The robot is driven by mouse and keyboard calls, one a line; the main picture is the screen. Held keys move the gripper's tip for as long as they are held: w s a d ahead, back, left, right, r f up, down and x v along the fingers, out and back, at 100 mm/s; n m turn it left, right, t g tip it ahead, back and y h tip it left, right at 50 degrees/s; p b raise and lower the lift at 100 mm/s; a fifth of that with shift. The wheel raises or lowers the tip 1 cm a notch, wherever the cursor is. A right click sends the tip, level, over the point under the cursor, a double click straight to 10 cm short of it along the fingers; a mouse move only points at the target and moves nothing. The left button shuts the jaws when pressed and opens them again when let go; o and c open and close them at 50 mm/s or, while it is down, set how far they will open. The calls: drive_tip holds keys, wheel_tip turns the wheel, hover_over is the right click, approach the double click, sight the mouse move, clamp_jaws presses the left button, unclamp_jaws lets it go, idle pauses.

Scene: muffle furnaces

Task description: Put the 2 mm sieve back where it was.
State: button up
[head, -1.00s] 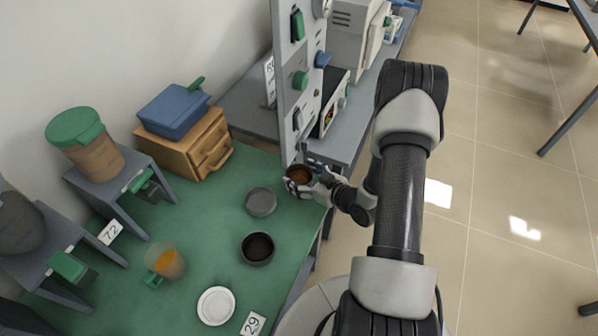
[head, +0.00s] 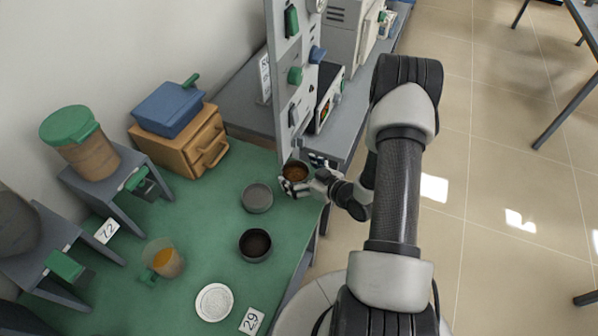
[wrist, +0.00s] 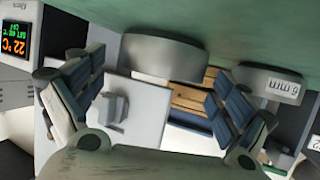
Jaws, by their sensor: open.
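A round sieve with brown inside (head: 295,171) is at the back right edge of the green bench, by the upright panel. My gripper (head: 294,188) is at its near side, its fingers open. In the wrist view, which is upside down, a plain grey round wall (wrist: 163,58) lies ahead between my open fingers (wrist: 155,95) and meets the green surface; no label shows on it. I take it to be the same sieve, but cannot read its size. A grey sieve (head: 257,197) and a dark one (head: 256,245) stand nearer on the bench. One sieve carries a "6 mm" label (wrist: 270,84).
A grey switch panel (head: 295,95) stands close behind the gripper. A wooden drawer box (head: 185,145) with a blue case is at the back left.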

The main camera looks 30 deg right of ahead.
drive_tip(key=p+v, duration=0.2)
drive_tip(key=v, duration=0.9)
drive_tip(key=shift+s+d+r, duration=0.15)
drive_tip(key=shift+s+r, duration=0.05)
drive_tip(key=shift+r, duration=0.05)
drive_tip(key=shift+w+d+r, duration=0.1)
drive_tip(key=shift+d+r, duration=0.05)
drive_tip(key=w+d+r+g+h, duration=0.1)
drive_tip(key=w+r+g+h, duration=0.15)
drive_tip(key=r, duration=0.65)
drive_tip(key=w+d+r+g+h, duration=0.1)
drive_tip(key=r+g+h, duration=0.25)
drive_tip(key=r, duration=0.45)
drive_tip(key=s+a+r+m+g+y, duration=0.1)
drive_tip(key=s+a+r, duration=0.5)
drive_tip(key=s+a, duration=0.3)
drive_tip(key=s+a+r+m+g+y, duration=0.1)
drive_tip(key=s+a+r+m, duration=0.1)
drive_tip(key=s+a+r, duration=0.4)
drive_tip(key=s+a, duration=0.4)
drive_tip(key=shift+a+r+g, duration=0.2)
drive_tip(key=shift+a+g, duration=0.1)
